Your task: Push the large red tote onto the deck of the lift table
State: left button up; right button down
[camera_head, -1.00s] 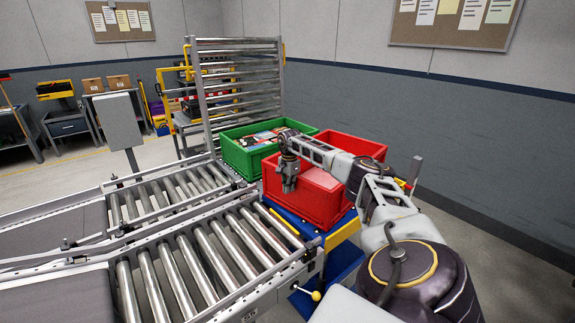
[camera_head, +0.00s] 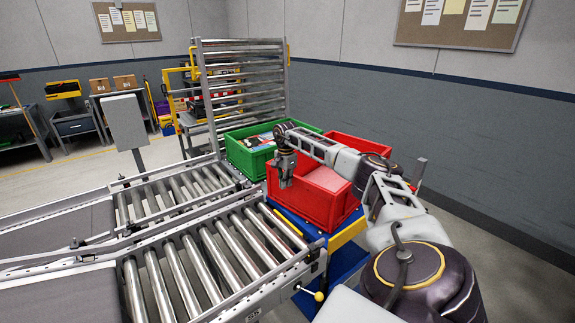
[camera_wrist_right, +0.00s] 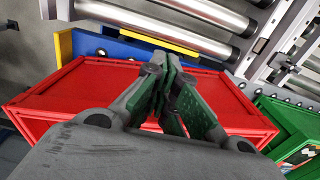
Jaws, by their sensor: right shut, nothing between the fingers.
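The large red tote (camera_head: 295,197) stands on the blue deck (camera_head: 298,227) beside the roller conveyor, seemingly the lift table. A strip of the deck shows between tote and rollers. In the wrist view the tote (camera_wrist_right: 62,92) lies beneath the gripper, with the blue deck edge (camera_wrist_right: 117,48) past it. My right gripper (camera_head: 285,183) points down at the tote's conveyor-side wall, shut and empty. In the wrist view its fingertips (camera_wrist_right: 157,62) meet near that wall; I cannot tell whether they touch it. My arm hides part of the tote's interior. My left gripper is out of view.
The roller conveyor (camera_head: 205,255) fills the left front, with a raised roller rack (camera_head: 240,88) behind. A grey wall (camera_head: 480,140) stands to the right, with floor between.

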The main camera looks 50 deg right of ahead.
jog(key=shift+r, duration=2.55)
jog(key=shift+w+a, duration=0.1)
jog(key=shift+a, duration=0.05)
